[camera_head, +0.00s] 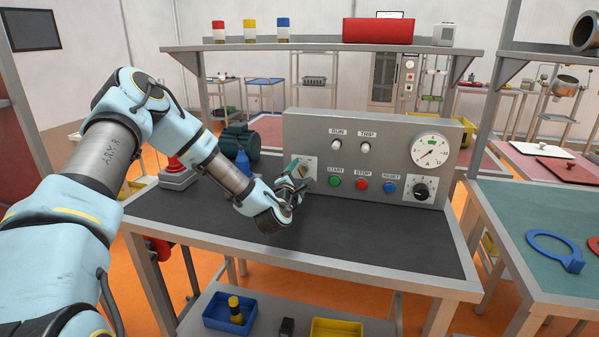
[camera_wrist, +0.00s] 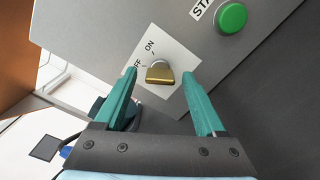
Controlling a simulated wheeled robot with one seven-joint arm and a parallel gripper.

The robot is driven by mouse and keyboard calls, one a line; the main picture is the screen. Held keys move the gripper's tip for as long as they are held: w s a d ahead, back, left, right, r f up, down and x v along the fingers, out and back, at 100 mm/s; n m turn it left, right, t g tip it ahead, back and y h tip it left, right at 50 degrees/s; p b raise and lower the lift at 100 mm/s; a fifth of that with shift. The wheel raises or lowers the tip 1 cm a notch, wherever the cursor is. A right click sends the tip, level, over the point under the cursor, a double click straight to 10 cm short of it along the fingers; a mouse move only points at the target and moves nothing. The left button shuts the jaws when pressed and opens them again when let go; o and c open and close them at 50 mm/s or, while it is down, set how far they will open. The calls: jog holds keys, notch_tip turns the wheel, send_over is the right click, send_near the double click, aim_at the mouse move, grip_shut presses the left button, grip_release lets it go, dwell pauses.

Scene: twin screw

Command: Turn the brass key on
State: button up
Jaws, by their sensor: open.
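The brass key (camera_wrist: 160,75) sits in a switch on a white plate (camera_wrist: 174,55) marked ON and OFF, on the grey panel. In the wrist view its flat brass bow lies between my two teal fingers, apart from both. My gripper (camera_wrist: 160,88) is open in front of the key, with nothing between its fingers touching it. In the head view my gripper (camera_head: 296,184) is at the left end of the panel (camera_head: 390,143), and it hides the key there. The white plate shows partly behind it.
To the right on the panel are the green START button (camera_head: 335,181), red STOP button (camera_head: 362,185), blue RESET button (camera_head: 390,188) and a black knob (camera_head: 422,190). A red emergency button box (camera_head: 177,175) and a dark motor (camera_head: 239,141) stand to the left. The front bench mat (camera_head: 370,245) is clear.

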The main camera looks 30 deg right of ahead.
jog(key=shift+c, duration=0.3)
grip_shut()
dwell(0.3)
